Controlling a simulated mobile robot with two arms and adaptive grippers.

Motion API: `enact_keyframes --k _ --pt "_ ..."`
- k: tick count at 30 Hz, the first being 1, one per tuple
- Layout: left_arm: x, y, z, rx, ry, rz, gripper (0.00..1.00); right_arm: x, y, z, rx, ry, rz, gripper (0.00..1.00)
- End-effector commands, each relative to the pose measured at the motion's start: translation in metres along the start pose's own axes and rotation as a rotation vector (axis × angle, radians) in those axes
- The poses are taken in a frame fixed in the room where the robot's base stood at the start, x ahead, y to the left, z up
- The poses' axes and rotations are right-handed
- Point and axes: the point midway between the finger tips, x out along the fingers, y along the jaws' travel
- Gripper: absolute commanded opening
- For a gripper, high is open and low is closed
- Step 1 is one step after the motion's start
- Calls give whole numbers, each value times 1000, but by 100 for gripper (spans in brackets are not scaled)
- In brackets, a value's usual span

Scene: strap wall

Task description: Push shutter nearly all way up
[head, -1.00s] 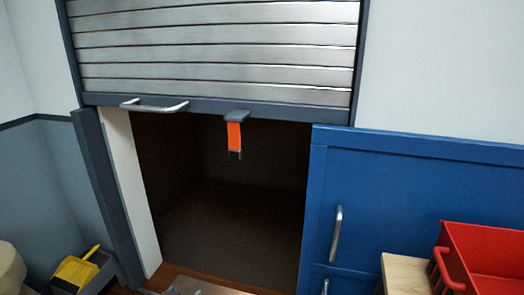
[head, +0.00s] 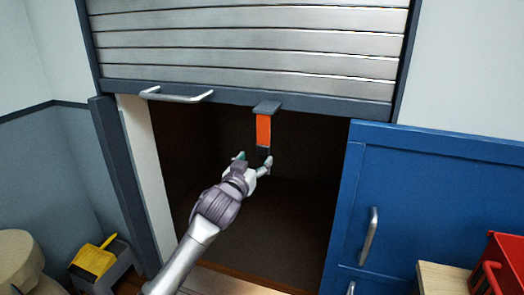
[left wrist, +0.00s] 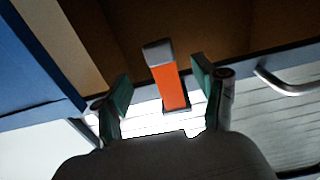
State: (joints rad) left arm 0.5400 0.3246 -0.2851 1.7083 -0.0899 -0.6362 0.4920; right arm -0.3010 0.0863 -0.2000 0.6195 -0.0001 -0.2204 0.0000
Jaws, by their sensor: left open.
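The slatted silver shutter (head: 250,45) is partly raised, with a dark cavity open below its grey bottom rail (head: 330,107). A metal handle (head: 178,95) is on the rail at left. An orange strap (head: 263,131) hangs from a grey bracket on the rail. My left gripper (head: 254,161) is open near the strap's lower end. In the left wrist view the orange strap (left wrist: 169,86) lies between the two spread green-padded fingers (left wrist: 160,92), with visible gaps on both sides. My right gripper is not in view.
A blue cabinet (head: 430,205) with a vertical handle stands to the right of the opening. A red crate (head: 505,255) sits on a wooden surface at lower right. A yellow scoop (head: 93,260) in a grey bin is at lower left.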

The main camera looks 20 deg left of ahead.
Motion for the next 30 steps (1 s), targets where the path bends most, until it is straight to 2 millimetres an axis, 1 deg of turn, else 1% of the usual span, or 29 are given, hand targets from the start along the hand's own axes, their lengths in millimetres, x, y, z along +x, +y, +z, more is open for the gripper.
enact_keyframes --k 1,3,6,10,15,23,24,26,30 --pt "10 0 -2 1 -1 -1 71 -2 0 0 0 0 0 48" --pt "23 0 -1 0 -1 -1 71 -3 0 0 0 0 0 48" --pt "38 0 -1 -1 -1 0 71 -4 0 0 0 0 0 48" --pt "51 0 0 -1 -1 0 71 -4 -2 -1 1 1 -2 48" --pt "59 0 0 0 0 1 71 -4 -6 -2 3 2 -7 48" --pt "60 0 0 0 0 1 71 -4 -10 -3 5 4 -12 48" --pt "60 0 0 0 0 1 68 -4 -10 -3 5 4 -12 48" --pt "60 0 0 0 0 1 57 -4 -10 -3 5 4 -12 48" --pt "59 0 0 0 0 1 34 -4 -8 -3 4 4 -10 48"
